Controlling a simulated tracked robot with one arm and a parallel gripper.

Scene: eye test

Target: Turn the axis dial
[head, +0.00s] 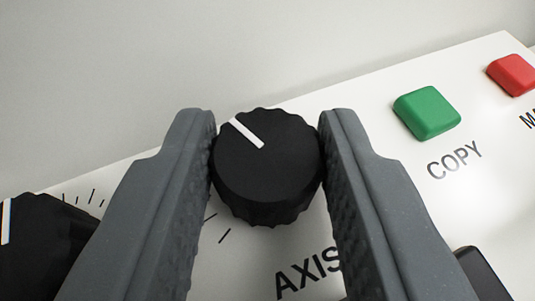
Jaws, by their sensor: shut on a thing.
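The axis dial (268,175) is a black ribbed round knob with a white pointer line, on a white panel (300,262). The pointer aims to the upper left. The printed word AXIS shows below it, its end partly covered by a finger. My gripper (267,150) has one grey finger on each side of the dial and is shut on it. The fingers hide most of the tick marks around the dial; a couple show at its lower left.
A second black dial (38,250) with tick marks is at the left edge, partly cut off. A green button (427,112) marked COPY and a red button (512,74) are at the right. A dark part (482,272) shows at the lower right. A plain pale wall stands behind the panel.

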